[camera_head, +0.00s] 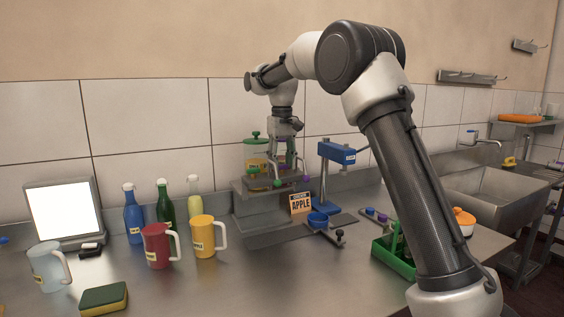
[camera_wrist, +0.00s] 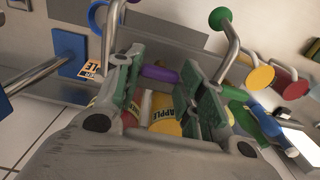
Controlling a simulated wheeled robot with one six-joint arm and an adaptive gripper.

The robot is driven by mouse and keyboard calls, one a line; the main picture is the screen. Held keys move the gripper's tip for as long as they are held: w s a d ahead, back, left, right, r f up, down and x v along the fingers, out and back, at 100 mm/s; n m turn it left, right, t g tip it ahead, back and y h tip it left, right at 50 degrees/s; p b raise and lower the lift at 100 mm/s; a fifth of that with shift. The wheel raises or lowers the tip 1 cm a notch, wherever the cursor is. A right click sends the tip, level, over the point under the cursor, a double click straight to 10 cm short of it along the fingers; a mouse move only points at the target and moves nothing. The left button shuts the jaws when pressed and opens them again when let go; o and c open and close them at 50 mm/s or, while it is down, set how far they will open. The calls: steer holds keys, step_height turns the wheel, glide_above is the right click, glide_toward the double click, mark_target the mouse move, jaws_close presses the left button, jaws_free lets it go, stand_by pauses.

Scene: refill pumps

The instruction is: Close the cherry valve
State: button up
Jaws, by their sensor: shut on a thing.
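My gripper (camera_wrist: 160,72) is shut on what looks like a purple knob (camera_wrist: 160,74) between its green-padded fingertips. In the head view my gripper (camera_head: 284,150) is over the metal dispenser stand (camera_head: 262,213); its grip is too small to make out there. Bent metal levers with coloured end knobs rise beside the fingers, one with a green knob (camera_wrist: 220,18). A yellow container labelled APPLE (camera_wrist: 166,126) shows beyond the fingers. No cherry label is readable, so I cannot tell which valve is the cherry one.
An APPLE card (camera_head: 300,203) stands in front. Red (camera_head: 157,246) and yellow mugs (camera_head: 203,237) and bottles stand left. A green crate (camera_head: 382,252) is at right.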

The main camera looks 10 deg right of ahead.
steer(key=o, duration=1)
step_height(320, 180, up, 7)
steer(key=shift+r, duration=0.55)
